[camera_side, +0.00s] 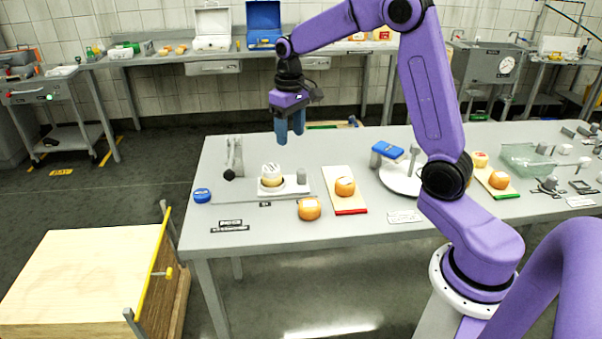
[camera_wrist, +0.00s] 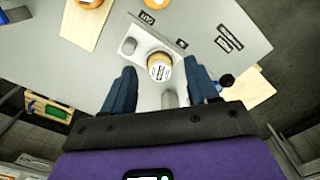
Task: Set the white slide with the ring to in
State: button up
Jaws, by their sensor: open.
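The white slide (camera_side: 292,189) lies on the table's left part and carries a pale ring holding a white-topped, yellowish cheese wheel (camera_side: 271,169). A short grey knob (camera_side: 301,175) stands at the slide's right end. In the wrist view the slide (camera_wrist: 143,38), its knob (camera_wrist: 128,46) and the labelled cheese (camera_wrist: 160,68) show ahead of my fingers. My gripper (camera_side: 290,134) is open and empty, well above the table behind the slide. In the wrist view its two blue fingers (camera_wrist: 161,90) are wide apart, with the cheese between them in the picture, not touched.
A grey lever stand (camera_side: 234,158) with a black knob is behind and left of the slide. A blue round item (camera_side: 202,195) lies left. An orange cheese (camera_side: 309,209) and a board (camera_side: 347,203) with another are right. Dark labels (camera_side: 230,226) lie in front.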

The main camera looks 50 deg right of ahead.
aim_at(300, 170)
jog(key=w+d+f+m, duration=0.1)
jog(key=w+d+m, duration=0.15)
jog(key=d, duration=0.55)
notch_tip(300, 170, down, 17)
jog(key=shift+w+f, duration=0.15)
jog(key=shift+f, duration=0.05)
jog(key=shift+w+a, duration=0.1)
jog(key=shift+a, duration=0.05)
grip_shut()
